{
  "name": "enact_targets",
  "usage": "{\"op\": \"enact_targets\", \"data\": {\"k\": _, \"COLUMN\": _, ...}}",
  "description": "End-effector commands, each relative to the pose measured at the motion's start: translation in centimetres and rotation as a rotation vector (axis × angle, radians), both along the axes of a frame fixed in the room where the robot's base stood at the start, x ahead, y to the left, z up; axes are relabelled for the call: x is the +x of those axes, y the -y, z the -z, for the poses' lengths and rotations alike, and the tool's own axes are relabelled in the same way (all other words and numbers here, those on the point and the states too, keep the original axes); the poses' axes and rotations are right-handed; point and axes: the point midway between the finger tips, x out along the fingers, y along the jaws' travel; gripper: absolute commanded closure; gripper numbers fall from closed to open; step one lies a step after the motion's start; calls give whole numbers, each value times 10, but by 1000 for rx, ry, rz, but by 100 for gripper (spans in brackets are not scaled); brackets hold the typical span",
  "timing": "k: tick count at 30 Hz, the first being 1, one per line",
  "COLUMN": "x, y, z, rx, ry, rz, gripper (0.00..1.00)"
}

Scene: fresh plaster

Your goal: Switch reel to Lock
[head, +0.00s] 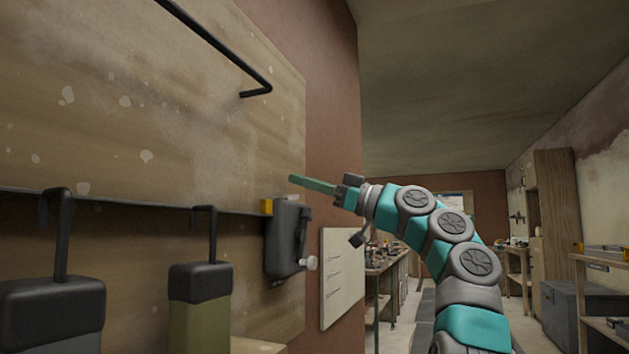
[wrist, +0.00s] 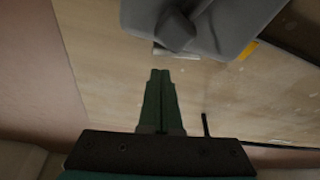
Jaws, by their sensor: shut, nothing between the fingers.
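The reel, a dark grey rounded housing (head: 284,240), is mounted on the board at the left wall, with a small pale knob (head: 311,263) low on its right side. A yellow piece (head: 267,206) sits at its upper left. My gripper (head: 291,179) is shut and empty, with green fingers pointing left, above the reel and apart from it. In the wrist view the reel (wrist: 222,20) fills the top, with a dark lever-like part (wrist: 176,32) and a pale bar below it. The fingertips (wrist: 160,72) are just short of that bar in the picture. I cannot read any Lock marking.
Two dark-capped containers (head: 199,283) (head: 52,303) hang on hooks along the board to the left. A black bar (head: 215,45) juts out above. A white sheet (head: 341,275) is on the wall right of the reel. Benches and shelves stand farther back.

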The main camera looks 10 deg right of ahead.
Motion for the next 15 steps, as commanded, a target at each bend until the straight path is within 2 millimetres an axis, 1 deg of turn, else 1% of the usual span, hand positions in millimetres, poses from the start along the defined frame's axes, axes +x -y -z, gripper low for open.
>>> {"op": "enact_targets", "data": {"k": 1, "x": 0, "y": 0, "z": 11, "rx": 0, "ry": 0, "rz": -1, "gripper": 100}}
{"op": "enact_targets", "data": {"k": 4, "x": 2, "y": 1, "z": 16, "rx": 0, "ry": 0, "rz": -1, "gripper": 100}}
{"op": "enact_targets", "data": {"k": 15, "x": 3, "y": 2, "z": 19, "rx": -1, "ry": 1, "rz": -2, "gripper": 100}}
